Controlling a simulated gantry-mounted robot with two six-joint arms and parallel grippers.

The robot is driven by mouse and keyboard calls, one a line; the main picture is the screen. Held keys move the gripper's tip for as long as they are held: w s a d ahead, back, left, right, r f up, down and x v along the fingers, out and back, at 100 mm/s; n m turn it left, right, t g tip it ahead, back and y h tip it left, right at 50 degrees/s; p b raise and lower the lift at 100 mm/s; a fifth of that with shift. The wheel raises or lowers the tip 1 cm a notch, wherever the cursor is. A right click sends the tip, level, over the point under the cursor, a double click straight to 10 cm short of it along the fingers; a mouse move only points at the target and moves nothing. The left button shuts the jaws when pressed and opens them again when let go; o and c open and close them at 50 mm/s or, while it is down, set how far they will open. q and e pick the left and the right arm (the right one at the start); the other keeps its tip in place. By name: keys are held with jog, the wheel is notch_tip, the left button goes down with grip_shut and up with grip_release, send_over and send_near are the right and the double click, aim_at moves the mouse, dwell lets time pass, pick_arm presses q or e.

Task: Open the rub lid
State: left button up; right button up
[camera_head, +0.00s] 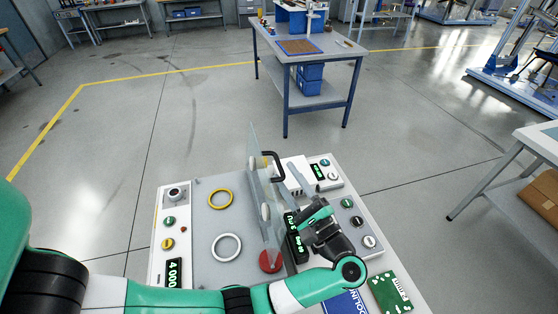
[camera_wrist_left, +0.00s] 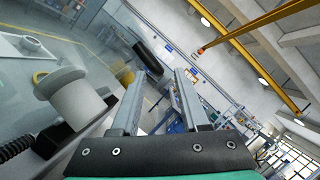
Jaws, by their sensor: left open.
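The rub lid (camera_head: 254,165) is a clear pane standing roughly upright over the test panel, with a black handle (camera_head: 274,161) on its right face. In the left wrist view the lid's pane (camera_wrist_left: 100,45) fills the left side, and the handle (camera_wrist_left: 148,58) shows just beyond the fingertips. My left gripper (camera_head: 291,166) is on the right side of the lid. In the wrist view its two fingers (camera_wrist_left: 160,72) are wide apart with nothing clamped between them. Whether a finger touches the handle is unclear. My right gripper is not in view.
The panel (camera_head: 205,265) carries a yellow ring (camera_head: 220,199), a white ring (camera_head: 226,247), a red round part (camera_head: 270,261), buttons and displays. A white cylinder (camera_wrist_left: 72,95) shows behind the pane. A green circuit board (camera_head: 390,292) lies front right. A workbench (camera_head: 310,50) stands beyond clear floor.

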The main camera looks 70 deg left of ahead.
pick_arm(q)
jog(key=x, duration=0.4)
jog(key=shift+a, duration=0.1)
grip_shut()
dwell(1.3)
